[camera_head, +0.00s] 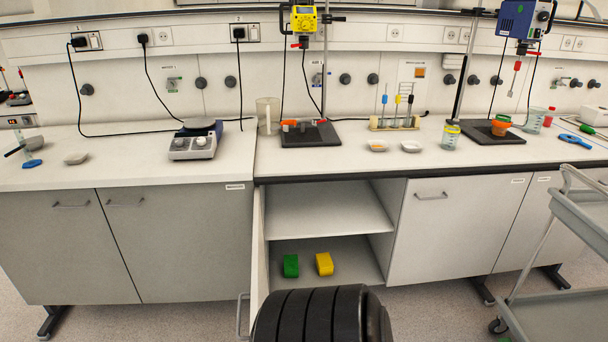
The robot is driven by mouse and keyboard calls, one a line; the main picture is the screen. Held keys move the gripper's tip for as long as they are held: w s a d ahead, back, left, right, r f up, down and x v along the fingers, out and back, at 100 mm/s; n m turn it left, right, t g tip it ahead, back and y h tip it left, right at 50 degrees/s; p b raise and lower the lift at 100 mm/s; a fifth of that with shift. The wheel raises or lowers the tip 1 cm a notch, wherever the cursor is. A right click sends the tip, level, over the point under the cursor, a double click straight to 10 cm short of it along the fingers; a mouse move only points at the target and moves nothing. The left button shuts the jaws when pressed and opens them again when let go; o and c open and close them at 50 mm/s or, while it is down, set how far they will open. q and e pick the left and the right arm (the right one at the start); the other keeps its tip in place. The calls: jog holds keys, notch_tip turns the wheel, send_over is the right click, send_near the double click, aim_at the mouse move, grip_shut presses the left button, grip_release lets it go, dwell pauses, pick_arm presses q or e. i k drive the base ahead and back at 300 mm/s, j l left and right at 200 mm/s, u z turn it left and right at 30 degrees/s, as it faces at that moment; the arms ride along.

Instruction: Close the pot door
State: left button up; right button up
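A lab cabinet under the bench stands open, and its door (258,245) is swung out toward me on the left side of the opening, seen nearly edge-on. The door's handle (242,315) shows low at its left. Inside the cabinet is a shelf (325,212). A green object (291,265) and a yellow object (324,263) stand below the shelf. No pot shows in the open cabinet. Neither of my grippers is in view.
A black ribbed part, probably mine, covers the bottom centre and hides the floor there. A closed cabinet (447,245) adjoins the opening on the right. A grey cart (590,215) stands at the far right. Left-hand cabinets (120,245) are closed, with clear floor in front.

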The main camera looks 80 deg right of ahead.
aim_at(257, 309)
jog(key=i+z, duration=0.15)
jog(key=z, duration=0.35)
jog(key=i+z, duration=0.15)
jog(key=z, duration=0.3)
jog(key=i+j+z, duration=0.15)
jog(key=z, duration=0.35)
jog(key=i+j+z, duration=0.1)
jog(key=z, duration=0.35)
jog(key=j+z, duration=0.2)
jog(key=z, duration=0.3)
jog(key=i+j, duration=0.05)
